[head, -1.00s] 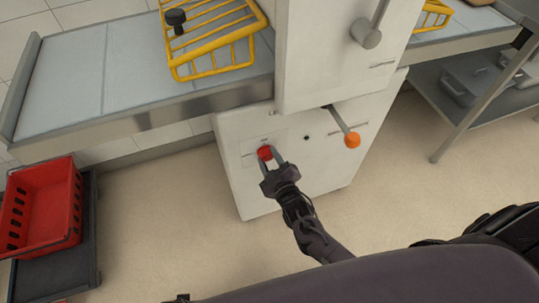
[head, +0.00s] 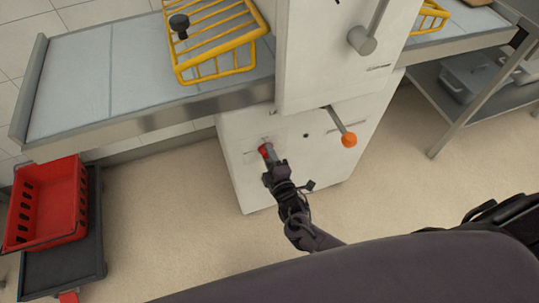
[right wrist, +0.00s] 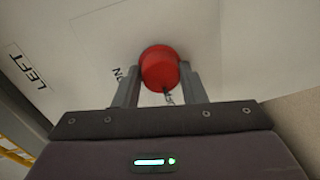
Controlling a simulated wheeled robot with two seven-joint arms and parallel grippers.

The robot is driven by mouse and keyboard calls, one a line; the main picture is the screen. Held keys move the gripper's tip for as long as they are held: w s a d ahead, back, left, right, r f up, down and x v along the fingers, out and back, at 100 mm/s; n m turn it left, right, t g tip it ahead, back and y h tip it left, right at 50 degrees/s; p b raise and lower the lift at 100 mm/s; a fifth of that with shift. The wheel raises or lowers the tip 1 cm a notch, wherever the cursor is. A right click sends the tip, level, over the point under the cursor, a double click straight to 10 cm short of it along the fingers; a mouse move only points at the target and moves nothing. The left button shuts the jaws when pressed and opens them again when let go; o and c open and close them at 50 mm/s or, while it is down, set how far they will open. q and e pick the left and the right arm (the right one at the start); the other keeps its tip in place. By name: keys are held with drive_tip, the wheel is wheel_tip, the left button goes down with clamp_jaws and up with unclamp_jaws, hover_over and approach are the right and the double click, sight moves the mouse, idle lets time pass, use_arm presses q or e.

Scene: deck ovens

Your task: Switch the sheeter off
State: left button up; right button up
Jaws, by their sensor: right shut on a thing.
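The sheeter (head: 235,185) is a white machine with conveyor wings on both sides. A red knob (head: 264,149) sits on the front of its lower body. My right gripper (head: 268,154) is at the knob, with its fingers on either side. In the right wrist view the red knob (right wrist: 160,66) lies between the two fingers, which are shut on it. Printed marks show on the panel beside the knob, one reading "LEFT"; another is partly hidden behind a finger. My left gripper is not in view.
An orange-tipped lever (head: 348,140) sticks out to the right of the knob. A yellow wire guard (head: 215,45) stands over the left conveyor (head: 75,80). A red crate (head: 45,205) on a dark trolley is at the left. The floor in front is clear.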

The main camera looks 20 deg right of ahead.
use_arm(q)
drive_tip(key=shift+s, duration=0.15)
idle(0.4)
use_arm(e)
drive_tip(key=o, duration=1)
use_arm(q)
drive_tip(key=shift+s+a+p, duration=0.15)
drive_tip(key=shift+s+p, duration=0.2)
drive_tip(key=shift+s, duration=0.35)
use_arm(e)
drive_tip(key=s, duration=0.7)
drive_tip(key=shift+s+d+r, duration=0.1)
drive_tip(key=shift+s+r, duration=0.2)
drive_tip(key=shift+s, duration=0.1)
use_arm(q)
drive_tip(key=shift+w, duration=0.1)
use_arm(e)
drive_tip(key=shift+f, duration=0.1)
